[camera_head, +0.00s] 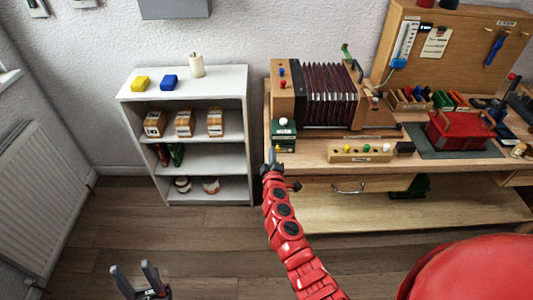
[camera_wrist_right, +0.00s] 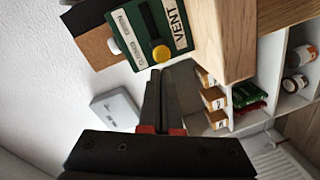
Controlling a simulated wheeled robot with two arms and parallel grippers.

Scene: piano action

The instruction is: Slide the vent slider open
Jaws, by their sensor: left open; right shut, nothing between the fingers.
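The vent unit is a small green box (camera_head: 284,133) at the left front of the workbench, labelled VENT in the right wrist view (camera_wrist_right: 178,28). There its yellow knob (camera_wrist_right: 160,53) sits at one end of a dark slot, on the side close to my gripper. Small lettering beside the slot is hard to read. A white knob (camera_wrist_right: 113,45) sticks out from the box edge. My right gripper (camera_head: 273,153) is shut and empty just in front of the box; its fingertips (camera_wrist_right: 168,70) are close to the yellow knob, contact unclear. My left gripper (camera_head: 136,272) is open and empty, low over the floor.
Bellows (camera_head: 328,95) stand behind the vent box. A wooden block with coloured knobs (camera_head: 360,153) lies to the right, near a red case (camera_head: 460,130). A white shelf (camera_head: 248,110) stands left of the workbench (camera_head: 310,158). Floor in front of the shelf is clear.

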